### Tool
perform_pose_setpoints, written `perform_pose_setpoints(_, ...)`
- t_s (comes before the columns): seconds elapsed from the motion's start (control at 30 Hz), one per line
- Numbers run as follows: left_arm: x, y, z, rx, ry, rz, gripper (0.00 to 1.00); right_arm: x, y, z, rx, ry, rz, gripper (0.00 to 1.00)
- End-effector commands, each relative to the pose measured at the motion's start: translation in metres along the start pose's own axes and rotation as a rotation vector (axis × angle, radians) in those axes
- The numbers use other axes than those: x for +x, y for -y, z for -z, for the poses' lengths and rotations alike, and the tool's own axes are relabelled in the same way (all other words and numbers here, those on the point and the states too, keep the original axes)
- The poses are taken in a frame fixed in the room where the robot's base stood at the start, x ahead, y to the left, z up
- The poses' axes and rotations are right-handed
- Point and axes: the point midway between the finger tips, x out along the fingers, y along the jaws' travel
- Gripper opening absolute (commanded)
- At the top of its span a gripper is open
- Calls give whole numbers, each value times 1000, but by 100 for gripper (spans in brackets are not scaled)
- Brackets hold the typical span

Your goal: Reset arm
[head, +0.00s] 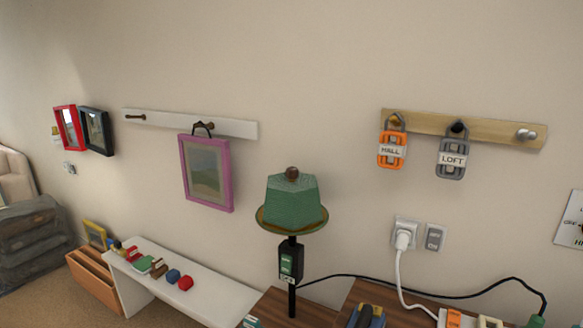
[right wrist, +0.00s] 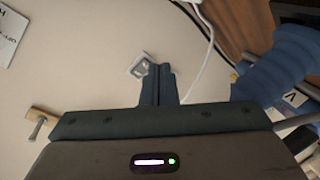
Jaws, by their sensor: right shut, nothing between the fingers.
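My right gripper (right wrist: 158,70) shows in the right wrist view, its two dark fingers together with nothing between them. It is in front of the pale wall, and the light switch plate (right wrist: 139,66) appears just beside the fingertips. I cannot tell how far it is from the wall. Neither gripper can be made out in the head view, and my left gripper is in no view.
An orange HALL tag (head: 392,150) and a grey LOFT tag (head: 453,157) hang on the wooden peg rail (head: 500,131). A green-shaded lamp (head: 293,208) stands mid-view. A white cable (head: 400,270) runs from the socket. A white bench (head: 215,297) holds several small items.

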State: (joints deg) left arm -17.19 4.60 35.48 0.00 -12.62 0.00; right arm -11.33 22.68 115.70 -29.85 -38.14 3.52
Motion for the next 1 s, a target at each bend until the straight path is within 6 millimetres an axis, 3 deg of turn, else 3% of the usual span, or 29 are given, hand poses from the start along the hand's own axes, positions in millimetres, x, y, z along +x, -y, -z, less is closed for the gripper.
perform_pose_setpoints(0.1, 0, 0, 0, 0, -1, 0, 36, -61, 42, -31, 153, 222, 134, 0)
perform_pose_setpoints(0.3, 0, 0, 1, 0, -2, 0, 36, -146, 88, -58, 294, 494, 336, 0)
perform_pose_setpoints(0.7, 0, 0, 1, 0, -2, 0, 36, -261, 126, -66, 397, 778, 608, 0)
perform_pose_setpoints(0.8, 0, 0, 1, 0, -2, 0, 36, -287, 130, -65, 410, 833, 669, 0)
perform_pose_setpoints(1.0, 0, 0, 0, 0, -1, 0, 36, -260, 161, -91, 404, 842, 662, 0)
